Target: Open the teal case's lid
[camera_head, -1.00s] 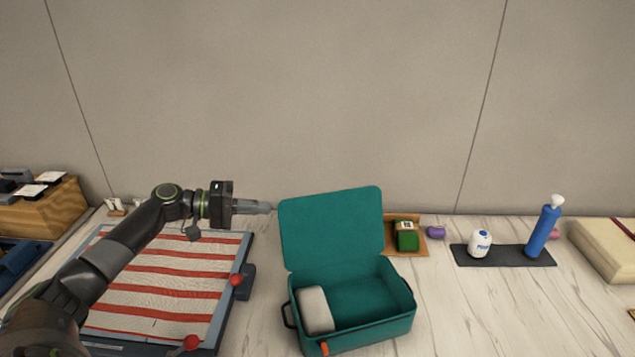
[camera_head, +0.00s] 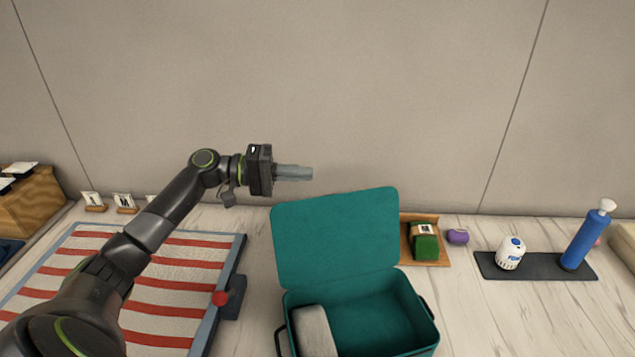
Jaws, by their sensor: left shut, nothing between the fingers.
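The teal case (camera_head: 372,317) stands on the pale wooden counter at the lower middle, partly cut off by the bottom edge. Its lid (camera_head: 338,238) stands open, tilted back toward the wall. A light grey rolled item (camera_head: 314,332) lies inside at the left. My left gripper (camera_head: 311,173) is shut and empty. It shows above the lid's upper left edge and points right, apart from the lid. My right gripper is out of view.

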